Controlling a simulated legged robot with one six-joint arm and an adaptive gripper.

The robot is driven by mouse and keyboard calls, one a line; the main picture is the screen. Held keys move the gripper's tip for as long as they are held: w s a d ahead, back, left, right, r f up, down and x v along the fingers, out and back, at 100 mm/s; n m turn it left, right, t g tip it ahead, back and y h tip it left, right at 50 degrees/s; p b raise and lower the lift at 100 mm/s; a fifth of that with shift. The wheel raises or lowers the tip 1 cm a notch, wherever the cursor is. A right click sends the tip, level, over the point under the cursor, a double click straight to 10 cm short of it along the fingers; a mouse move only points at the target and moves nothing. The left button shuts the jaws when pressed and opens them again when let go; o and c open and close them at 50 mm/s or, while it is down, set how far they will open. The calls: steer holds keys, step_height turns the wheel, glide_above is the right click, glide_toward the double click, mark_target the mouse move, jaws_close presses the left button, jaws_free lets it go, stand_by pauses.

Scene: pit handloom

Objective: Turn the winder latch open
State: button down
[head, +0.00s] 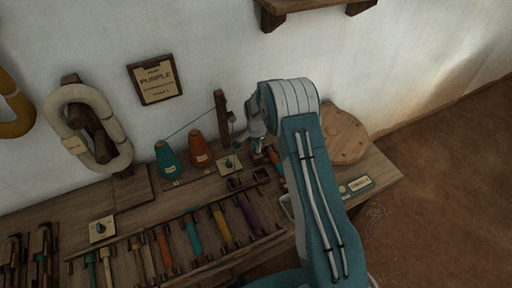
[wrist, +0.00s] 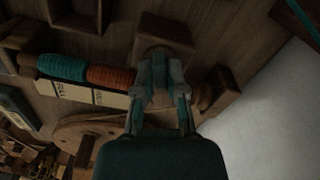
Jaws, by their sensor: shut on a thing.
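My gripper (wrist: 160,92) is shut at the face of a square wooden block (wrist: 178,27) on the bench in the wrist view. The small piece between its fingertips, by its place the winder latch, is hidden by the fingers, so I cannot tell its turn angle. In the head view my gripper (head: 257,142) reaches down beside the wooden post (head: 221,118), and my arm covers most of this spot.
Teal (wrist: 62,67) and orange (wrist: 110,75) wound thread lies beside a pale label strip (wrist: 75,91). A teal cone (head: 167,160) and an orange cone (head: 200,150) stand left of my gripper. A rack of coloured bobbins (head: 178,238) is in front. The white wall is close behind.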

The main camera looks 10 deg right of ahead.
steer(key=n, duration=0.7)
steer(key=shift+w, duration=0.1)
steer(key=n, duration=0.6)
steer(key=shift+n, duration=0.4)
steer(key=c, duration=0.7)
jaws_free()
step_height(320, 180, up, 12)
